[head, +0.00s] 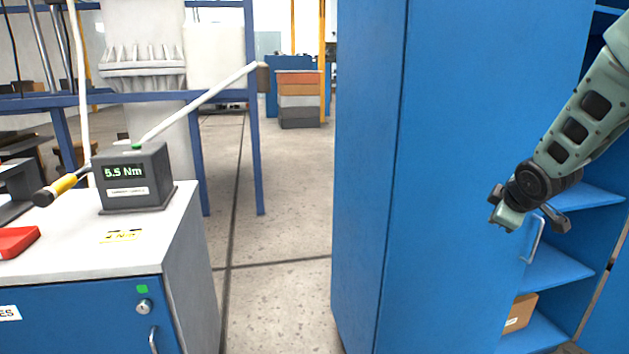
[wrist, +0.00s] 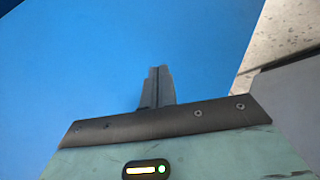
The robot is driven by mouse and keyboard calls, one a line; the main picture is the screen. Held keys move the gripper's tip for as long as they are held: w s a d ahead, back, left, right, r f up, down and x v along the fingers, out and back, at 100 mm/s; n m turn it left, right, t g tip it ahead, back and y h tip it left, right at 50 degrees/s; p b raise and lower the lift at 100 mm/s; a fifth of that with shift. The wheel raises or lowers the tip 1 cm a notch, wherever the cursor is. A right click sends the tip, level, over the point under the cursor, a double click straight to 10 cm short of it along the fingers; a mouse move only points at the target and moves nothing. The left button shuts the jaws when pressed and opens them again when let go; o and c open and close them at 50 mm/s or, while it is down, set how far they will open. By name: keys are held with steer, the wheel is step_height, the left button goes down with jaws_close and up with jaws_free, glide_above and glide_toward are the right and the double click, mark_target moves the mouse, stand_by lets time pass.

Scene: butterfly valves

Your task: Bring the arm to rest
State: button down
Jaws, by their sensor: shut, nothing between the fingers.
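My arm (head: 590,115) reaches in from the upper right of the head view, bent downward in front of the blue cabinet. Its wrist end hangs near the cabinet's door handle (head: 533,240); I cannot tell whether they touch. In the wrist view my gripper (wrist: 157,75) has its two fingers together with nothing between them. A plain blue surface fills most of the view beyond the fingers. The fingertips are hard to make out in the head view.
The tall blue cabinet (head: 450,130) has open shelves at right, one with a cardboard box (head: 520,313). At left, a workbench (head: 70,250) bears a torque display box (head: 133,178) reading 5.5 Nm and a red object (head: 17,241). Clear floor (head: 280,200) lies between.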

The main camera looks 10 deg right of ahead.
steer(key=s+a+f+m+g+y, duration=0.2)
steer(key=s+a+m+g, duration=0.15)
steer(key=s+a, duration=0.55)
steer(key=s+a+f+m+g+y, duration=0.1)
steer(key=s+a+f+m+g, duration=0.2)
steer(key=s+a, duration=0.55)
steer(key=s+a+r+n+g+p, duration=0.1)
steer(key=s+a+r+n+p, duration=0.1)
steer(key=s+a, duration=0.5)
steer(key=s+a+r+n+p, duration=0.3)
steer(key=s+a+r, duration=0.3)
steer(key=a, duration=0.7)
steer(key=shift+s+n+g+y+p, duration=0.35)
steer(key=shift+s+n+y, duration=0.1)
steer(key=shift+s, duration=0.4)
